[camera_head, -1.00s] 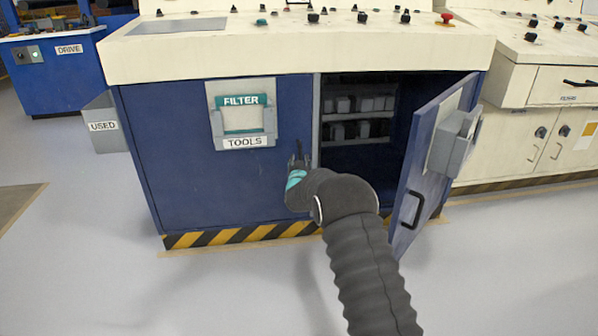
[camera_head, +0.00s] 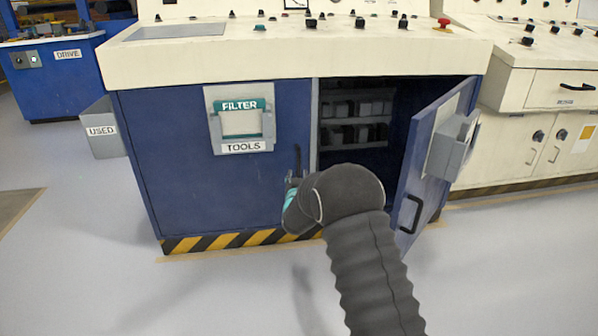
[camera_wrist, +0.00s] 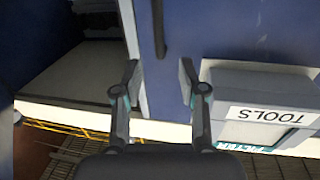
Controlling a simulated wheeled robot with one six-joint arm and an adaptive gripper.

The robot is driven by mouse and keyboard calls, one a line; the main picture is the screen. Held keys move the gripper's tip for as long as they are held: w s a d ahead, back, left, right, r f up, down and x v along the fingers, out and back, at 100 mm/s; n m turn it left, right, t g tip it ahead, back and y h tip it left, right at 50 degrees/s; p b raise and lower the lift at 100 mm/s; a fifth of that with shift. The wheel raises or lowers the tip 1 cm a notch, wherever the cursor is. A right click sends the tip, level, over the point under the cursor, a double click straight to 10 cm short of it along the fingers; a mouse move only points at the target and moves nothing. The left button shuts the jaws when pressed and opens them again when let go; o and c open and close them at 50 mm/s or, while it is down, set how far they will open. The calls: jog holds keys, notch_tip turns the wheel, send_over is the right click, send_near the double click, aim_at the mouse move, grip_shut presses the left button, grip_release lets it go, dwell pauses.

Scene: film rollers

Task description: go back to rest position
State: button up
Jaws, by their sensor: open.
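My gripper (camera_wrist: 160,82) is open and empty in the wrist view, in front of the blue cabinet front (camera_wrist: 230,35) by a dark vertical handle (camera_wrist: 158,28). No contact with the handle can be made out. In the head view my gripper (camera_head: 294,180) is partly hidden behind my own grey arm, left of the cabinet's open compartment.
Shelves (camera_head: 355,120) inside hold several small items. A holder marked FILTER and TOOLS (camera_head: 241,120) is on the left door. A USED bin (camera_head: 101,130) is at left. The foreground floor is clear.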

jog(key=s+a+f+n+g+y, duration=0.1)
jog(key=s+f+g, duration=0.2)
jog(key=f, duration=0.3)
jog(key=s+a+f+g+y, duration=0.1)
jog(key=s+f+g, duration=0.25)
jog(key=f, duration=0.35)
jog(key=s+d+r+g, duration=0.2)
jog(key=s+d+g, duration=0.15)
jog(key=s, duration=0.65)
jog(key=s+d+r+h+p, duration=0.1)
jog(key=s+d+r+p, duration=0.2)
jog(key=s+d+r, duration=0.3)
jog(key=s+d+r+m+g+p, duration=0.1)
jog(key=s+d+r+p, duration=0.2)
jog(key=s+d+r, duration=0.4)
jog(key=s+d+r+g+h+p, duration=0.1)
jog(key=s+d+r, duration=0.5)
jog(key=s+r, duration=1.3)
jog(key=s+p, duration=0.1)
jog(key=s, duration=0.6)
jog(key=shift+s+d+r+h+p, duration=0.3)
jog(key=shift+d+r+p, duration=0.05)
jog(key=shift+p, duration=0.05)
